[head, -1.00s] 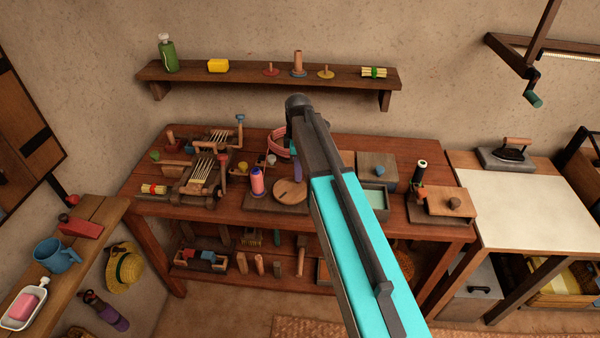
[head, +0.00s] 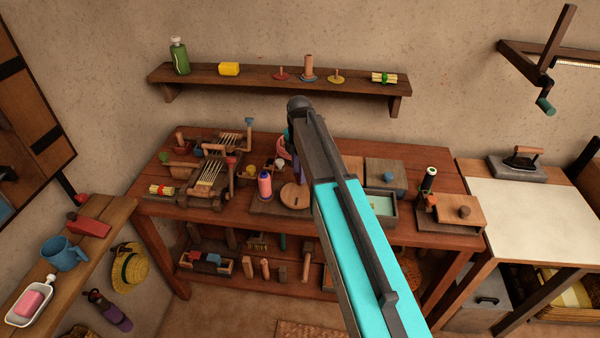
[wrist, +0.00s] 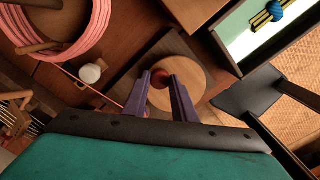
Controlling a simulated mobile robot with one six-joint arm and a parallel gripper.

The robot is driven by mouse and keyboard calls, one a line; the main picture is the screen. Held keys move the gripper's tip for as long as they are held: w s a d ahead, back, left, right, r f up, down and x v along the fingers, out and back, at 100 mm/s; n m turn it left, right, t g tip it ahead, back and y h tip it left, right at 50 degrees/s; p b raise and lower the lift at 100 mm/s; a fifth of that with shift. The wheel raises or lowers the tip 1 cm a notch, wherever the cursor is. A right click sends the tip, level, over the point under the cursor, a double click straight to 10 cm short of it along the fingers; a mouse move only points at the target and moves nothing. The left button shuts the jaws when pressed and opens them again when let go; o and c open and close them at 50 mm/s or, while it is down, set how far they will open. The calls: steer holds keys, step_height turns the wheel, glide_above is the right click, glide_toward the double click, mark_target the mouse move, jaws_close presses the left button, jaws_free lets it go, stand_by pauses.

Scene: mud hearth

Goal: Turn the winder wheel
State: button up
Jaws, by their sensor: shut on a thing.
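The winder wheel is a round light-wood disc (head: 294,196) on a dark base, near the middle of the brown bench. In the wrist view the disc (wrist: 196,80) lies flat below my gripper. A small reddish knob (wrist: 159,79) sits off its centre. My gripper (wrist: 159,76) has its purple fingers on both sides of this knob and is shut on it. In the head view my own arm hides most of the gripper. A pink spool (head: 265,184) stands upright just left of the disc.
A pink coil (wrist: 98,32) lies beside the base, next to a white knob (wrist: 90,73). A pale-green tray (head: 382,205) and a wooden box (head: 370,176) stand close on the right. A small loom (head: 208,176) fills the bench's left. A shelf (head: 250,80) hangs above.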

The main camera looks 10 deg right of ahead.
steer(key=o, duration=1)
steer(key=shift+o, duration=0.2)
steer(key=shift+r, duration=0.1)
step_height(320, 180, up, 14)
steer(key=b, duration=0.3)
stand_by(0.4)
